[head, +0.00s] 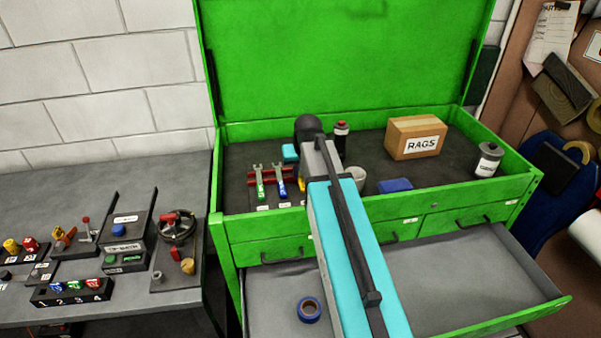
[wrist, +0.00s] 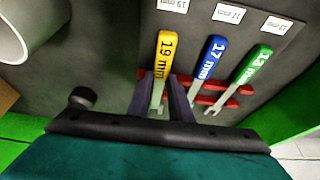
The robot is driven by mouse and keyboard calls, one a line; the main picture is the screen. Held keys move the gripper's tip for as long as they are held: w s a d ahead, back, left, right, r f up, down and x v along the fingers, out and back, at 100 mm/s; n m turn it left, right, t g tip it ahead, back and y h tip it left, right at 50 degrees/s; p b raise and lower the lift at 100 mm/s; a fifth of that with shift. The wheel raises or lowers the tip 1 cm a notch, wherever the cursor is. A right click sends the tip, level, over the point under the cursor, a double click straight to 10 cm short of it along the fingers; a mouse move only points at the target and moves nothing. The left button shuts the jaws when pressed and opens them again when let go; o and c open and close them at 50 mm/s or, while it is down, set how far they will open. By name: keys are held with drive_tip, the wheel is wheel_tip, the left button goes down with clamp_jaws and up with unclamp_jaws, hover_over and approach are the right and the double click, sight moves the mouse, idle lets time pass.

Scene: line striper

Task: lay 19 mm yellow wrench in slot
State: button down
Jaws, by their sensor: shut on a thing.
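The yellow 19 mm wrench (wrist: 164,58) is in my gripper (wrist: 166,92), which is shut on its shank with one dark finger on each side. Its yellow handle points toward the 19 mm label (wrist: 172,5). A blue 17 mm wrench (wrist: 211,55) and a green 13 mm wrench (wrist: 250,63) lie beside it across the red rack (wrist: 246,90). My fingers hide the rack below the yellow wrench, so I cannot tell whether it touches its slot. In the head view only a bit of yellow (head: 302,184) shows beside my arm.
A white cylinder (wrist: 25,28) stands left of the gripper. A drawer below is open, with blue tape (head: 309,310) in it.

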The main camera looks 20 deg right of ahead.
drive_tip(key=shift+s+f, duration=0.1)
drive_tip(key=shift+f, duration=0.3)
idle(0.8)
drive_tip(key=shift+r+p, duration=0.3)
drive_tip(key=shift+r, duration=0.45)
idle(0.4)
drive_tip(key=c, duration=1.2)
unclamp_jaws()
drive_tip(key=shift+r, duration=0.1)
drive_tip(key=shift+p+v, duration=2.05)
drive_tip(key=shift+v, duration=1.35)
